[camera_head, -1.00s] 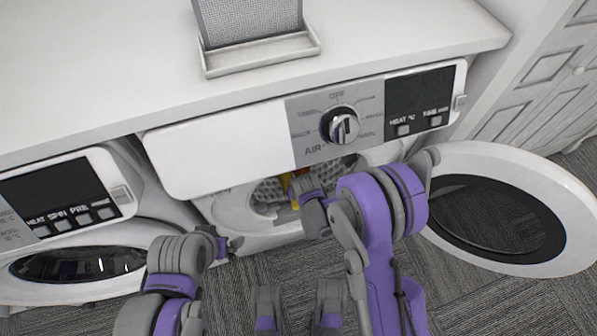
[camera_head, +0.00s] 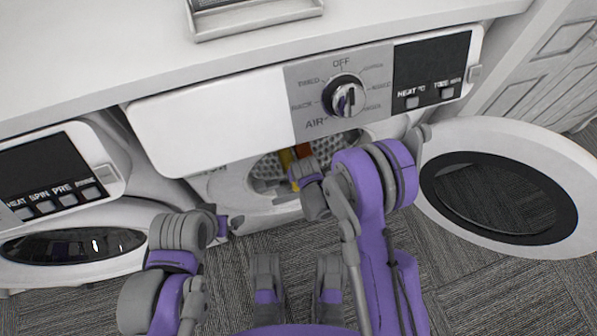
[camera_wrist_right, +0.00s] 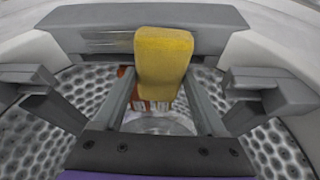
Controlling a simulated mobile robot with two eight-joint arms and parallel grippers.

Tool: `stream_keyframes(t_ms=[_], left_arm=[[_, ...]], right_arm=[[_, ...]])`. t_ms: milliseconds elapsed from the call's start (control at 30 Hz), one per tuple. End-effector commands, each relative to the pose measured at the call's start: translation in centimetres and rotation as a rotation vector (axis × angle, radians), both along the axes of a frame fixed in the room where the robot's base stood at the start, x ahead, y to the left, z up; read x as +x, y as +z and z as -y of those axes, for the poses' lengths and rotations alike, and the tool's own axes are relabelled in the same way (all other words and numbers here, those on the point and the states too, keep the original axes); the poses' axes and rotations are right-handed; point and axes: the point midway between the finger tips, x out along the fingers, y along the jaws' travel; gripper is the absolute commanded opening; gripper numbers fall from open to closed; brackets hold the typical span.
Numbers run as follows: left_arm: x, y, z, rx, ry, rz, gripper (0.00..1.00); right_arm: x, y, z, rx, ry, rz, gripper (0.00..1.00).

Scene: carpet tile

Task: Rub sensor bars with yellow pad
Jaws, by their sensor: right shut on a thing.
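The yellow pad (camera_wrist_right: 163,62) is between the fingers of my right gripper (camera_wrist_right: 162,85) in the right wrist view. It stands upright in front of a dark grey bar (camera_wrist_right: 215,17) inside the dryer opening. Bright metal sensor bars (camera_wrist_right: 108,40) show on the grey bar just left of the pad's top; part may be hidden behind the pad. I cannot tell whether the pad touches them. In the head view a little of the pad (camera_head: 285,160) shows inside the opening, with my right gripper reaching in. My left gripper (camera_head: 230,222) hangs outside, in front of the machine; its fingers are unclear.
The dryer's round door (camera_head: 545,160) stands open to the right. An orange and white item (camera_wrist_right: 150,104) is behind the pad's lower end. The perforated drum back (camera_wrist_right: 285,145) surrounds my gripper. A second machine (camera_head: 70,205) stands left, door shut. A tray (camera_head: 255,24) sits on the counter.

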Motion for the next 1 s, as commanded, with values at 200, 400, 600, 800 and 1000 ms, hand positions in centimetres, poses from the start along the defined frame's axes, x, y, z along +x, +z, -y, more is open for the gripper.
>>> stream_keyframes(t_ms=[200, 400, 600, 800, 1000], left_arm=[[0.00, 0.05, 0.00, 0.000, 0.000, 0.000, 1.00], [0.00, 0.04, 0.00, 0.000, 0.000, 0.000, 1.00], [0.02, -0.09, 0.00, 0.000, 0.000, 0.000, 1.00], [0.07, -0.49, 0.00, 0.000, 0.000, -0.001, 1.00], [0.13, -0.89, 0.00, 0.000, 0.000, -0.002, 1.00]], right_arm=[[-0.01, 0.04, 0.00, 0.000, 0.000, 0.000, 0.11], [-0.01, 0.04, 0.00, 0.000, 0.000, 0.000, 0.11], [0.00, -0.10, -0.01, 0.000, 0.000, 0.000, 0.11], [-0.01, -0.52, -0.01, 0.000, 0.000, 0.000, 0.11], [-0.01, -0.94, -0.01, 0.000, 0.000, 0.000, 0.11]])
